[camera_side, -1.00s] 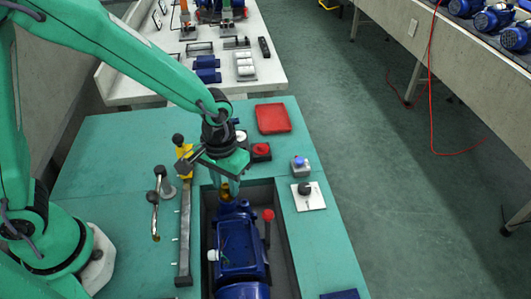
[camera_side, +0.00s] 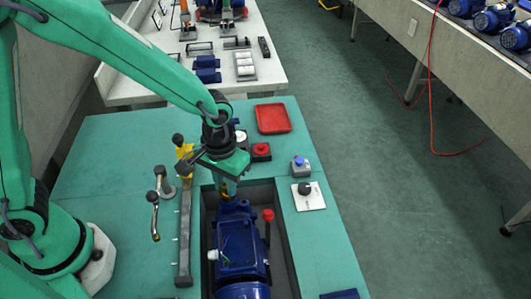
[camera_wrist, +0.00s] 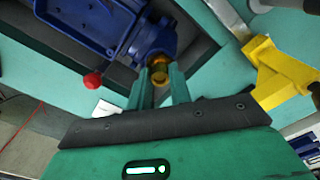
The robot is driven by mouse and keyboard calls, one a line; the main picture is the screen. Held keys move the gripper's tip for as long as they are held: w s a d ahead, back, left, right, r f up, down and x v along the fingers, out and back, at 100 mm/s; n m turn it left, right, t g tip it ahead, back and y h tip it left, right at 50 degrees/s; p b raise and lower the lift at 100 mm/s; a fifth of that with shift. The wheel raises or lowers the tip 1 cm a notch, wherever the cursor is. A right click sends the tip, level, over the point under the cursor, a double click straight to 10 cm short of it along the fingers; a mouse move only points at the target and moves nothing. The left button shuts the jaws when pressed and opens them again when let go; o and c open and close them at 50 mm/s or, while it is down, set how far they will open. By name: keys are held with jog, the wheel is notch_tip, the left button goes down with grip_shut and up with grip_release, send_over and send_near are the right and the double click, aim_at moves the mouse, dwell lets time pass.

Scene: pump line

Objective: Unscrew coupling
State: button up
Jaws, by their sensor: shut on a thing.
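The brass coupling (camera_wrist: 159,72) sits at the end of the blue pump (camera_wrist: 122,22). In the wrist view my gripper (camera_wrist: 158,85) has its two green fingers closed on either side of the coupling. In the side view my gripper (camera_side: 228,180) points down at the far end of the blue pump (camera_side: 238,240), which lies in a dark recess of the green bench. The coupling is mostly hidden there by the fingers. Whether it is still threaded on the pump cannot be seen.
A red-knobbed lever (camera_side: 268,216) stands right of the pump. A yellow clamp (camera_side: 184,158) and metal lever handles (camera_side: 155,197) stand left of the recess. A red tray (camera_side: 273,118), a red button (camera_side: 261,150) and a blue button (camera_side: 299,163) sit on the bench.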

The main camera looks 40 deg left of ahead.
jog(key=n, duration=0.7)
dwell(0.5)
dwell(0.3)
jog(key=n, duration=0.7)
jog(key=shift+n, duration=0.3)
dwell(0.3)
jog(key=n, duration=0.6)
dwell(0.4)
jog(key=shift+n, duration=0.4)
